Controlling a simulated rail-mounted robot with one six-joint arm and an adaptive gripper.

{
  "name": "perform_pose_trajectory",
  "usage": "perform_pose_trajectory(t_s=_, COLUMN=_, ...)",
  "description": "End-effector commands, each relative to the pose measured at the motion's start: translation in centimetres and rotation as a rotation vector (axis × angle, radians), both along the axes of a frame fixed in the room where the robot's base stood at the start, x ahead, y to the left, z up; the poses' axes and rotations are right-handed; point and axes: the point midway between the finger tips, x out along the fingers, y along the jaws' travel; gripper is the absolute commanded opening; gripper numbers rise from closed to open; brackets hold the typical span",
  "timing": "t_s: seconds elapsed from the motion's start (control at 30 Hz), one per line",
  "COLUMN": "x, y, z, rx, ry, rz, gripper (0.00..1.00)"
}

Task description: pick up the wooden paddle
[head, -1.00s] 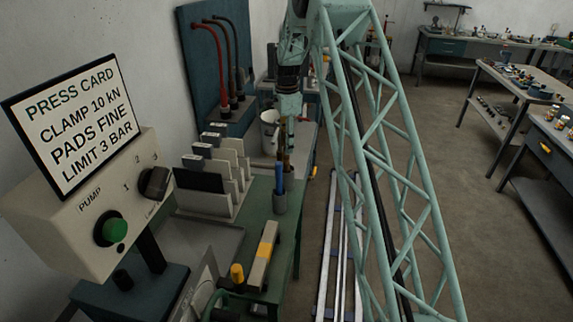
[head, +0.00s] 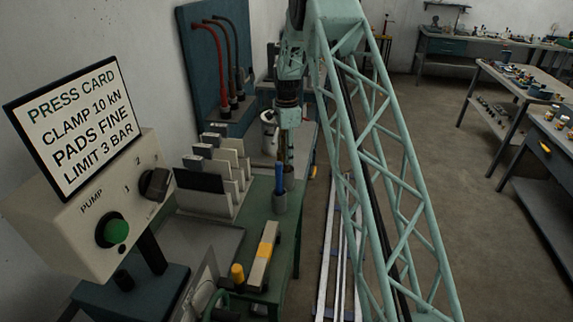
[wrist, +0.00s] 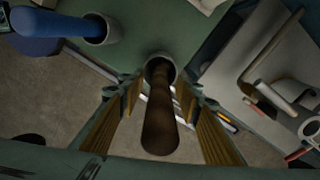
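The wooden paddle (wrist: 160,122) shows in the wrist view as a brown rounded handle, upright in a small round holder (wrist: 160,64). Its lower end is hidden inside the holder. My gripper (wrist: 159,97) has its two ribbed, tan-padded fingers on either side of the handle, with a visible gap on each side. It is open and around the handle, not closed on it. In the head view my gripper (head: 287,155) points down over the green bench, and the handle is mostly hidden by it.
A blue-handled tool (head: 279,178) stands in a cup (head: 280,203) close by; it also shows in the wrist view (wrist: 50,22). A rack of grey plates (head: 212,180) stands left of it. A white bucket (head: 268,132) is behind. A yellow-banded bar (head: 263,254) lies in front.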

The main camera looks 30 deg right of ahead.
Motion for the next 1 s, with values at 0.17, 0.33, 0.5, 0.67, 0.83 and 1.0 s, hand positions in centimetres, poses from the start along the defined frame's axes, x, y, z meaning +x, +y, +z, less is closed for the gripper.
perform_pose_trajectory(t_s=0.17, x=0.0, y=0.0, z=0.02, rx=0.0, ry=0.0, rz=0.0, gripper=0.32)
perform_pose_trajectory(t_s=0.33, x=0.0, y=0.0, z=0.02, rx=0.0, ry=0.0, rz=0.0, gripper=0.32)
perform_pose_trajectory(t_s=0.5, x=0.0, y=0.0, z=0.03, rx=0.0, ry=0.0, rz=0.0, gripper=0.18)
perform_pose_trajectory(t_s=0.67, x=0.0, y=0.0, z=0.03, rx=0.0, ry=0.0, rz=0.0, gripper=0.05)
perform_pose_trajectory(t_s=0.83, x=0.01, y=0.0, z=0.05, rx=0.0, ry=0.0, rz=0.0, gripper=0.05)
perform_pose_trajectory(t_s=1.0, x=0.02, y=0.0, z=0.19, rx=0.0, ry=0.0, rz=0.0, gripper=0.05)
